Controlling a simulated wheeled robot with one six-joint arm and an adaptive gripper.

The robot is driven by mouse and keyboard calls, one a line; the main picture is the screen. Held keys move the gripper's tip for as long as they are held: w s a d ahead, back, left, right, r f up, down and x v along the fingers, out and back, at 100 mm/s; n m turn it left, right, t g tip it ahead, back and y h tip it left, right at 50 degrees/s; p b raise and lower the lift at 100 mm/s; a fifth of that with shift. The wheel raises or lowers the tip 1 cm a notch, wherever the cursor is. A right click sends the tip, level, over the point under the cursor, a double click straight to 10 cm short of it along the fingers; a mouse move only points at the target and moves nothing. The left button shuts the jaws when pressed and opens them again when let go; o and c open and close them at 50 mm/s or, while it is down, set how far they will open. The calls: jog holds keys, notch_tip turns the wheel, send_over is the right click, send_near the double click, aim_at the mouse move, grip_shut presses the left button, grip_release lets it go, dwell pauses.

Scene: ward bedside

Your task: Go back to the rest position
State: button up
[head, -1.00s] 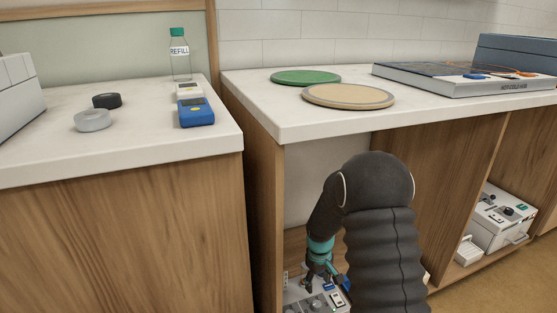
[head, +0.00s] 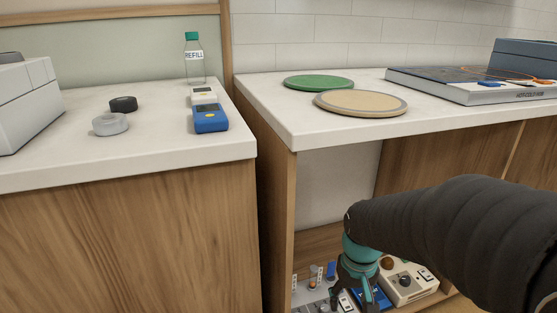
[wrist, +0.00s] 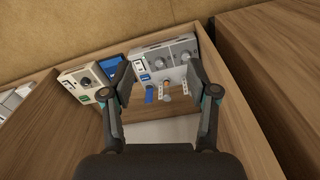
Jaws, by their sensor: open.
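My gripper (head: 358,281) hangs at the mouth of the low open shelf, below the right counter, in the head view. In the wrist view my gripper (wrist: 160,80) has its two fingers spread wide with nothing between them. Beyond the fingers stands a grey device with round knobs (wrist: 178,52) on the shelf, and it also shows in part in the head view (head: 312,297). My arm's dark sleeve covers much of the shelf's right side in the head view.
A cream device (head: 408,283) and a blue box (wrist: 112,68) stand beside the grey one. The shelf's wooden side panel (head: 277,215) is close to my gripper.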

jog(key=s+r+t+p, duration=0.1)
jog(key=s+r+t, duration=0.4)
jog(key=s+r, duration=0.5)
notch_tip(320, 180, up, 4)
jog(key=shift+s+d+f+m+p, duration=0.1)
jog(key=shift+s+d+m+p, duration=0.05)
jog(key=shift+s+m+p, duration=0.15)
dwell(1.4)
